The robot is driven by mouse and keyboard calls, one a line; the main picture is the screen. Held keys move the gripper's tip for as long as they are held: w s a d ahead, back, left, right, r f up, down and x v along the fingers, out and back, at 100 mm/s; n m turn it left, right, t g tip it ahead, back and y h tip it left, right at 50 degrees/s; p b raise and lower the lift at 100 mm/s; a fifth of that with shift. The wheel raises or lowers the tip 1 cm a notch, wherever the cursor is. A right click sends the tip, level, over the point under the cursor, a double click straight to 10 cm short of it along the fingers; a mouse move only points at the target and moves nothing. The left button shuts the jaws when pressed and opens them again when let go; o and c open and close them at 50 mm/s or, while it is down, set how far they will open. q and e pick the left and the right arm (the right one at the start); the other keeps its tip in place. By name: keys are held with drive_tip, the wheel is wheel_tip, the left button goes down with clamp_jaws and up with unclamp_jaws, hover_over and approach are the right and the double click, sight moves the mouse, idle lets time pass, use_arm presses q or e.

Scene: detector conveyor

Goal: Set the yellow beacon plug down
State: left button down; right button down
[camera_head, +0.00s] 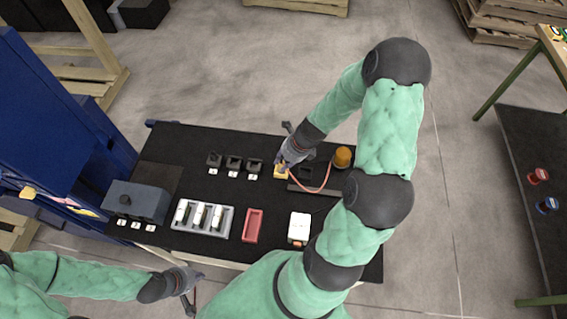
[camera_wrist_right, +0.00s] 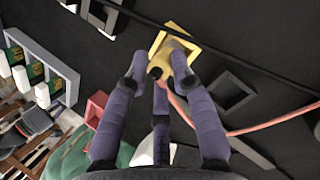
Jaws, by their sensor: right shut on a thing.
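The yellow beacon plug (camera_wrist_right: 180,66) is between the fingers of my right gripper (camera_wrist_right: 164,78), which is shut on it. A yellow square frame (camera_wrist_right: 157,43) lies right at the plug; it also shows in the head view (camera_head: 279,173). I cannot tell whether the plug touches it. A red cord (camera_wrist_right: 265,127) runs from the plug toward the orange beacon (camera_head: 342,156), at the right of the black table. In the head view my right gripper (camera_head: 284,166) is low over the table's middle. My left gripper (camera_head: 194,284) is off the table's front edge; its fingers are too small to read.
A black square frame (camera_wrist_right: 233,95) sits beside the yellow one. Several black holders (camera_head: 233,164) stand to the left. A grey tray with white cylinders (camera_head: 225,225), a red tray (camera_head: 253,226), a white box (camera_head: 299,227) and a grey-blue box (camera_head: 137,200) line the front.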

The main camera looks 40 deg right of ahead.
drive_tip(key=shift+r, duration=0.1)
drive_tip(key=shift+f, duration=0.2)
drive_tip(key=c, duration=1)
unclamp_jaws()
drive_tip(key=shift+c, duration=0.2)
drive_tip(key=p+v, duration=0.5)
drive_tip(key=v, duration=0.7)
drive_tip(key=shift+r, duration=0.2)
